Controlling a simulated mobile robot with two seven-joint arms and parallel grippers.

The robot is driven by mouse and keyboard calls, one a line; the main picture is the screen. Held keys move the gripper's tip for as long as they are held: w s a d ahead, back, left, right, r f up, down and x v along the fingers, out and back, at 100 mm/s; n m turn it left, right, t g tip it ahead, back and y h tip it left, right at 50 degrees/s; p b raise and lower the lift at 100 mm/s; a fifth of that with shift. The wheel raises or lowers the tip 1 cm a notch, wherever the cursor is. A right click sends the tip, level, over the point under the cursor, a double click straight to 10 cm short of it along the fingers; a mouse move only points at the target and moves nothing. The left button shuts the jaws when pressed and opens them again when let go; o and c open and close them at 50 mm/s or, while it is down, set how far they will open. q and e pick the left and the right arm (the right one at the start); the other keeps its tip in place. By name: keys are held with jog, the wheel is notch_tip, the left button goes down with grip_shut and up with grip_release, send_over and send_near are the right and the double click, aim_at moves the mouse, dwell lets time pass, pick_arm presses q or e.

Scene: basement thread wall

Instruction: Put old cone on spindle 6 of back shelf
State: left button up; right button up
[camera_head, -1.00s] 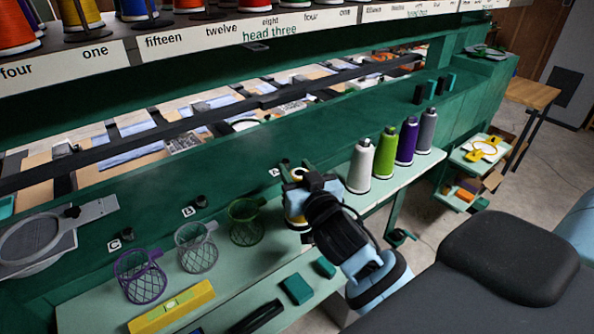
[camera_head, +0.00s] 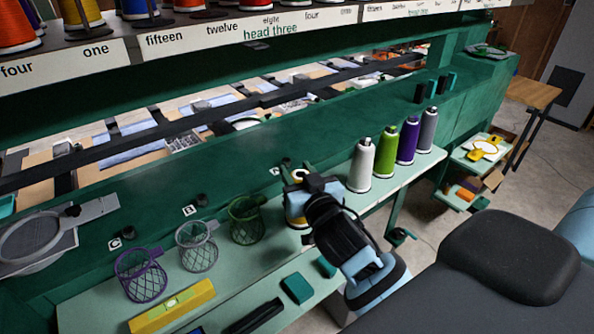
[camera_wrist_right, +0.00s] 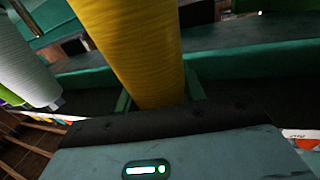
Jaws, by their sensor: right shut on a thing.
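A yellow thread cone (camera_head: 294,208) is in my right gripper (camera_head: 304,187), above or at the back edge of the pale green ledge. My right gripper is shut on it. In the right wrist view the yellow cone (camera_wrist_right: 130,45) fills the middle top, tilted in the picture, with its lower end at the jaws. I cannot tell from the head view whether its base touches the ledge. The back shelf (camera_head: 190,42) with numbered labels and cones runs along the top; spindle 6 cannot be made out. My left gripper is not in view.
White (camera_head: 361,165), green (camera_head: 386,150), purple (camera_head: 408,140) and grey (camera_head: 427,130) cones stand on the ledge right of my gripper. Mesh cups (camera_head: 197,247) and a yellow level (camera_head: 172,305) lie left. A dark chair (camera_head: 510,260) is at the right.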

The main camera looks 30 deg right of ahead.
jog(key=o, duration=1.4)
jog(key=shift+r, duration=0.1)
jog(key=shift+s, duration=0.1)
jog(key=shift+s+a, duration=0.1)
jog(key=shift+s, duration=0.15)
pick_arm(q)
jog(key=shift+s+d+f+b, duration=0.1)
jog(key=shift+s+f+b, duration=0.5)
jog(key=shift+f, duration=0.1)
pick_arm(e)
jog(key=s, duration=0.2)
jog(key=s+a, duration=0.1)
jog(key=s, duration=0.4)
jog(key=shift+a, duration=0.15)
